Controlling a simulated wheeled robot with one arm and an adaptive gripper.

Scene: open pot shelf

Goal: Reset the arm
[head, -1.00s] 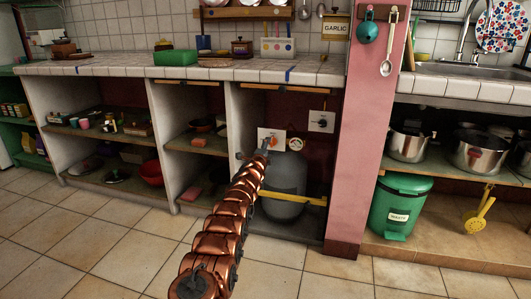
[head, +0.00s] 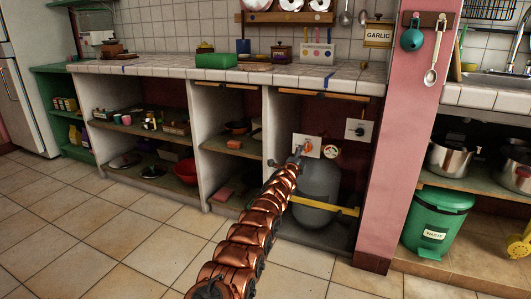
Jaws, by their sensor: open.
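My copper-coloured arm reaches from the bottom of the head view up toward the counter's open lower compartments. My gripper (head: 298,152) is at its far end, small in the picture and open. No object shows between its fingers.
A pink pillar (head: 402,160) stands right of the cylinder. A green waste bin (head: 437,222) and steel pots (head: 450,160) are farther right. The tiled counter (head: 150,67) carries a green box (head: 216,61). Shelves below hold a red bowl (head: 186,172). The floor (head: 110,230) is clear at left.

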